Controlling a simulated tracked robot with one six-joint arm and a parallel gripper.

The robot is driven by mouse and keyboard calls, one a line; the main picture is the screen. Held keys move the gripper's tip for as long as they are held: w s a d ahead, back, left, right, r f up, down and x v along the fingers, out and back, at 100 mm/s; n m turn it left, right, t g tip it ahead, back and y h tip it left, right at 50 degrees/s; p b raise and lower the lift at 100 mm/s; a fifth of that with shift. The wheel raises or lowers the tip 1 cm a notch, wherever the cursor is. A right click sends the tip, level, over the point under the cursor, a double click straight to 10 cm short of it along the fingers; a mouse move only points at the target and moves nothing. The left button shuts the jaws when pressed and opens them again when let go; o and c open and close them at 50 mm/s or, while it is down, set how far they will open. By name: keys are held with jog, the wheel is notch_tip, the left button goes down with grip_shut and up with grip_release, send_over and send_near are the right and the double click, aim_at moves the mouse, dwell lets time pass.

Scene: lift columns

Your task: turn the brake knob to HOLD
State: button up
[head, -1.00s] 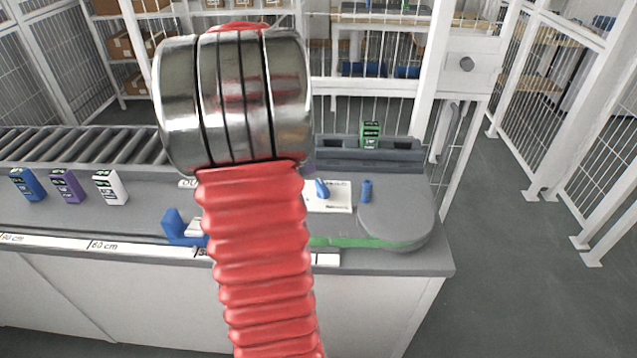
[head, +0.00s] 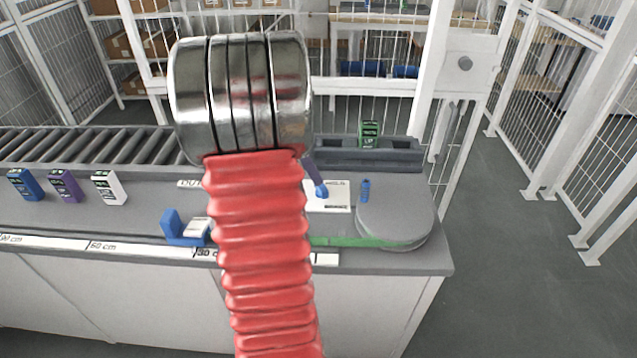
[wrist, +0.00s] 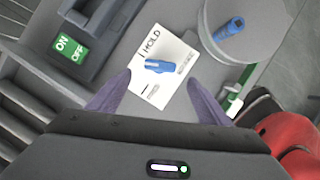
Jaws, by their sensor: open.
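The brake knob is a blue lever-like knob (wrist: 158,66) on a white plate (wrist: 176,88) printed HOLD near its upper end in the wrist view. The knob lies roughly across the plate; its exact setting is hard to tell. My gripper (wrist: 159,78) is open, its two purple fingers spread on either side of the knob, with the knob just beyond the fingertips. I cannot tell whether they touch it. In the head view the knob (head: 322,191) and plate (head: 340,196) show right of my red arm, which hides most of the gripper; one purple finger is beside the knob.
A grey round disc (head: 400,222) with a blue peg (head: 365,190) lies right of the plate. A grey block with a green label (wrist: 70,47) stands behind. Blue, purple and white boxes (head: 109,187) stand at left near rollers. A blue bracket (head: 180,228) sits at the front edge.

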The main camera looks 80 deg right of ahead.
aim_at(321, 190)
jog(key=x, duration=0.8)
jog(key=shift+f, duration=0.15)
jog(key=shift+c, duration=0.6)
jog(key=c, duration=0.9)
